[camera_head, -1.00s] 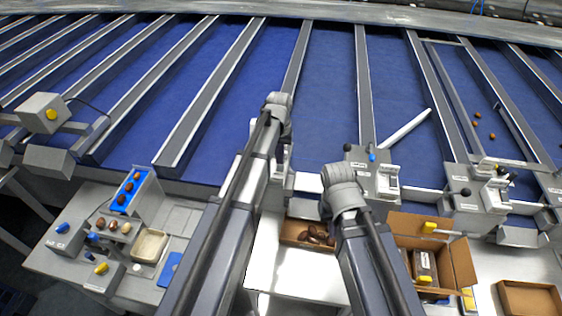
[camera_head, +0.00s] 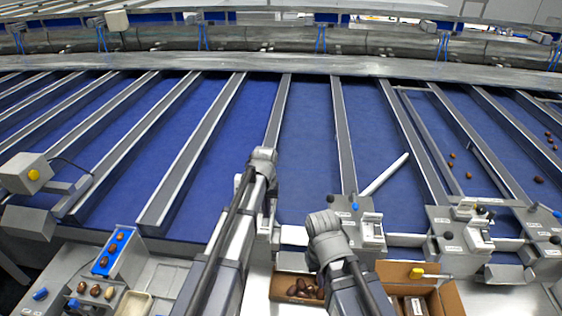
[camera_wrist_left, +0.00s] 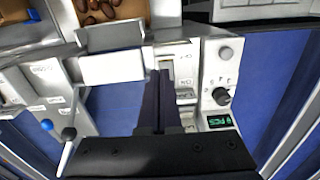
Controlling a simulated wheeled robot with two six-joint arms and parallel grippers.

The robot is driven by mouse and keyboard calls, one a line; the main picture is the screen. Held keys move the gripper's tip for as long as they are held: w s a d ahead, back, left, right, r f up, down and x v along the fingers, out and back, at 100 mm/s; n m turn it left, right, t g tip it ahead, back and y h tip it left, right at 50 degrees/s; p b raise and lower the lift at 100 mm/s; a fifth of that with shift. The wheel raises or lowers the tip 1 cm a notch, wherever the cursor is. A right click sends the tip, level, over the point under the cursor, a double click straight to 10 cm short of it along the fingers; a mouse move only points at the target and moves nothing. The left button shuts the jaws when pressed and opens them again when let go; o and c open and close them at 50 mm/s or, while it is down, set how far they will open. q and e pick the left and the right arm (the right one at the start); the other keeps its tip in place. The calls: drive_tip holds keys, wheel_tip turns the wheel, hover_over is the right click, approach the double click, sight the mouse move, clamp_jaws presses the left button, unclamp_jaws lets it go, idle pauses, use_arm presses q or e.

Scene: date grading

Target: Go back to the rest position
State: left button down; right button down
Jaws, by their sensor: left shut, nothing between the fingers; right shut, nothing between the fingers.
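My left gripper (camera_head: 267,212) hangs at the end of its raised arm, over the near edge of the blue belt lanes. In the left wrist view its two dark fingers (camera_wrist_left: 158,100) lie together, shut and empty, above a grey panel with a knob and a small green display. My right gripper (camera_head: 325,232) is to the right of it, beside a small control box. It is shut and empty; its fingertips are mostly hidden behind its own wrist. Neither gripper touches anything that I can make out.
A cardboard box of dark dates (camera_head: 298,287) sits below, between my arms. An open carton (camera_head: 442,296) stands to its right. A blue date tray (camera_head: 113,252) is at lower left. Control boxes (camera_head: 457,232) line the near edge.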

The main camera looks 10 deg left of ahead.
use_arm(q)
drive_tip(key=s+d+f+m+b, duration=0.1)
drive_tip(key=s+d+f+b, duration=0.2)
drive_tip(key=s+f+b, duration=0.5)
drive_tip(key=s+d+f+m+y+b, duration=0.1)
drive_tip(key=s+f+b, duration=0.6)
drive_tip(key=s, duration=0.8)
wheel_tip(320, 180, down, 2)
drive_tip(key=d+m, duration=0.1)
drive_tip(key=d, duration=0.1)
drive_tip(key=shift+d+m+b, duration=0.3)
drive_tip(key=shift+d+b, duration=0.05)
